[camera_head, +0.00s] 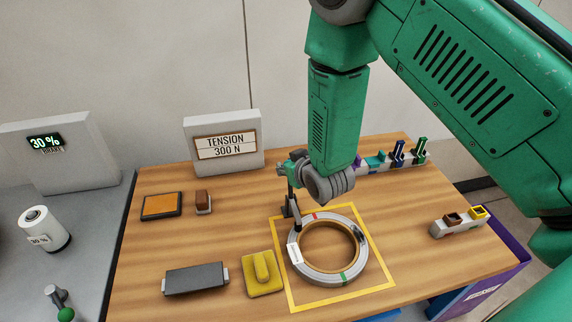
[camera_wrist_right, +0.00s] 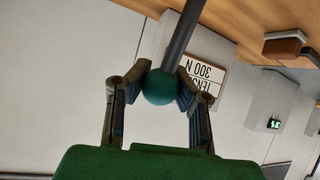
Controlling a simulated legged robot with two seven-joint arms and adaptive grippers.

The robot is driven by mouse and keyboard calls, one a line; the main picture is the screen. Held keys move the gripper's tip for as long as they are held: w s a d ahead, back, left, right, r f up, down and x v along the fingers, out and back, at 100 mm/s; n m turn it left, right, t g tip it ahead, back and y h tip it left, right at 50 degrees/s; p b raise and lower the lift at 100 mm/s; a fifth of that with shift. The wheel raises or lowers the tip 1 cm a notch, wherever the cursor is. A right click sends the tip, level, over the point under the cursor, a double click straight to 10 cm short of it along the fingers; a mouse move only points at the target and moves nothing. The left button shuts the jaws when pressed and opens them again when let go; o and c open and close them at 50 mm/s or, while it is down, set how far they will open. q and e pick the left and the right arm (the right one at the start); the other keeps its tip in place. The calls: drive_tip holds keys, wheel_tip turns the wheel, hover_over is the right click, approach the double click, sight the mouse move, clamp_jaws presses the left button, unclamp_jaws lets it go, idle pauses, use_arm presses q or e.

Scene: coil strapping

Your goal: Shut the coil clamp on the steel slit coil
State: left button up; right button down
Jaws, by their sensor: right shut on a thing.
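The steel slit coil (camera_head: 300,268) lies flat as a grey ring inside a yellow square outline on the wooden table. It has a red mark, a green mark and a white label. The coil clamp (camera_head: 291,208) stands at the ring's back left, with a dark lever rising from it. In the wrist view my right gripper (camera_wrist_right: 163,85) is shut on the green ball knob (camera_wrist_right: 158,90) at the end of the dark lever (camera_wrist_right: 182,40). In the head view my right gripper (camera_head: 292,175) is above the clamp, its fingers partly hidden. My left gripper is not in view.
A yellow block (camera_head: 262,272) and a dark grey plate (camera_head: 195,279) lie left of the coil. A tension sign (camera_head: 222,143) stands behind. A rack of coloured pieces (camera_head: 398,158) is at the back right; a small two-slot holder (camera_head: 458,222) is at the right.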

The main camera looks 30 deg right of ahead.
drive_tip(key=c, duration=1.3)
unclamp_jaws()
drive_tip(key=shift+s+f, duration=0.15)
drive_tip(key=shift+s, duration=0.25)
drive_tip(key=shift+c, duration=0.2)
drive_tip(key=shift+o, duration=0.6)
drive_tip(key=shift+s+r, duration=0.3)
drive_tip(key=shift+r, duration=0.05)
drive_tip(key=shift+w+f, duration=0.15)
drive_tip(key=shift+w, duration=0.05)
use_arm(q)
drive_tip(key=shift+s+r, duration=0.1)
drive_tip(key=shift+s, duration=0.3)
use_arm(e)
drive_tip(key=v, duration=1.2)
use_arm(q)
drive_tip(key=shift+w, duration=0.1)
use_arm(e)
drive_tip(key=shift+s, duration=0.1)
